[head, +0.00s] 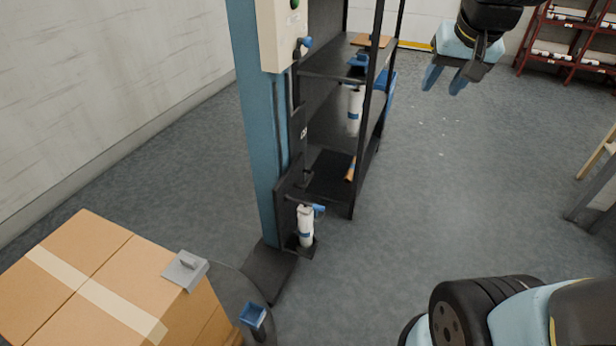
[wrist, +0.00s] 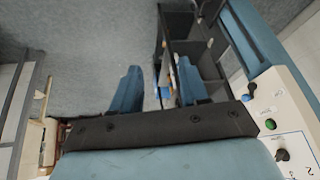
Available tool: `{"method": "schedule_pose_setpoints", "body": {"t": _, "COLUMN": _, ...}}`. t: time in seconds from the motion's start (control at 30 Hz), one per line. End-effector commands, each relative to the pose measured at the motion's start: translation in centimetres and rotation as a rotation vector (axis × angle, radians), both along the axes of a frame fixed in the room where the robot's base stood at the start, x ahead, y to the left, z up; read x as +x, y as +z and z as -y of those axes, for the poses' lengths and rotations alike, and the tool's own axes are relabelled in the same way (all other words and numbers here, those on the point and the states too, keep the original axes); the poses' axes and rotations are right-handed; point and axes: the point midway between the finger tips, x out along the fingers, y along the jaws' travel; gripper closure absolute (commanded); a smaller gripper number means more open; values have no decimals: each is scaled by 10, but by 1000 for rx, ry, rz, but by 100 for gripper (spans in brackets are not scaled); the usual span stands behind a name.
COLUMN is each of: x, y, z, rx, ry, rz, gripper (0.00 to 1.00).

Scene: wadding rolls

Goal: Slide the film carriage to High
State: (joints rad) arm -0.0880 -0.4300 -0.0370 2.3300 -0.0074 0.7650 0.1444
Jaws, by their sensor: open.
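The film carriage (head: 291,208) is a dark bracket low on the blue column (head: 260,140) in the head view. It holds an upright white film roll (head: 305,227) and has a blue handle (head: 319,210) near the roll's top. A small white mark shows on the dark rail (head: 300,135) above it, too small to read. My gripper (head: 445,82) is open and empty, high to the right of the column and well apart from the carriage. Its two blue fingers are spread in the wrist view (wrist: 160,75). I cannot make out the carriage in the wrist view.
A cream control box (head: 282,35) with a green button is on the column. Behind stands a dark shelf rack (head: 330,72) with another white roll (head: 355,110). Taped cartons (head: 85,280) stand front left. The floor (head: 450,190) right of the rack is clear.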

Motion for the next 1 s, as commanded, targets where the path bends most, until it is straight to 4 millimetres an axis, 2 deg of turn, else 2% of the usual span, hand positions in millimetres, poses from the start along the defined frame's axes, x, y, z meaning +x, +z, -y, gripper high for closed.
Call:
{"method": "schedule_pose_setpoints", "body": {"t": 0.03, "x": 17, "y": -4, "z": -4, "rx": 6, "ry": -6, "rz": -8, "gripper": 56}}
{"method": "schedule_pose_setpoints", "body": {"t": 0.1, "x": 39, "y": -7, "z": -9, "rx": 16, "ry": -18, "rz": -11, "gripper": 56}}
{"method": "schedule_pose_setpoints", "body": {"t": 0.27, "x": 90, "y": -21, "z": -23, "rx": 38, "ry": -48, "rz": -19, "gripper": 56}}
{"method": "schedule_pose_setpoints", "body": {"t": 0.47, "x": 151, "y": -48, "z": -44, "rx": 60, "ry": -84, "rz": -28, "gripper": 56}}
{"method": "schedule_pose_setpoints", "body": {"t": 0.77, "x": 236, "y": -109, "z": -82, "rx": 86, "ry": -137, "rz": -40, "gripper": 56}}
{"method": "schedule_pose_setpoints", "body": {"t": 1.0, "x": 295, "y": -173, "z": -117, "rx": 100, "ry": -174, "rz": -46, "gripper": 56}}
